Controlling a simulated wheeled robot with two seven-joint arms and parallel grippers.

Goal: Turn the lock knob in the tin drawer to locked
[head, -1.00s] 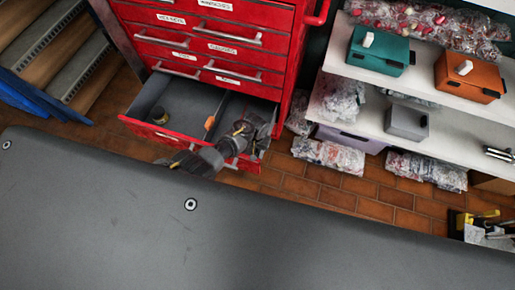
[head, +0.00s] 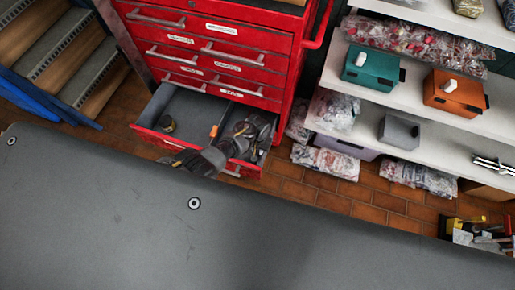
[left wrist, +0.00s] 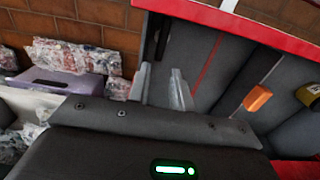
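The open drawer (head: 147,137) of the red tool cabinet holds a small round dark tin with a yellowish band (head: 166,124) in its left part. An orange piece (head: 214,131) stands near the drawer's middle; it also shows in the left wrist view (left wrist: 257,98). Whether it is the lock knob I cannot tell. My left gripper (head: 262,128) is over the right part of the drawer, right of the orange piece. In the left wrist view its two pale fingers (left wrist: 161,88) are apart with nothing seen between them. My right gripper is out of view.
Shut drawers with bar handles (head: 234,55) are above the open one. A dark grey worktop (head: 110,220) lies in front. White shelves (head: 455,135) with teal, orange and grey boxes stand at right. A purple box (left wrist: 72,84) and bagged goods are low beside the cabinet.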

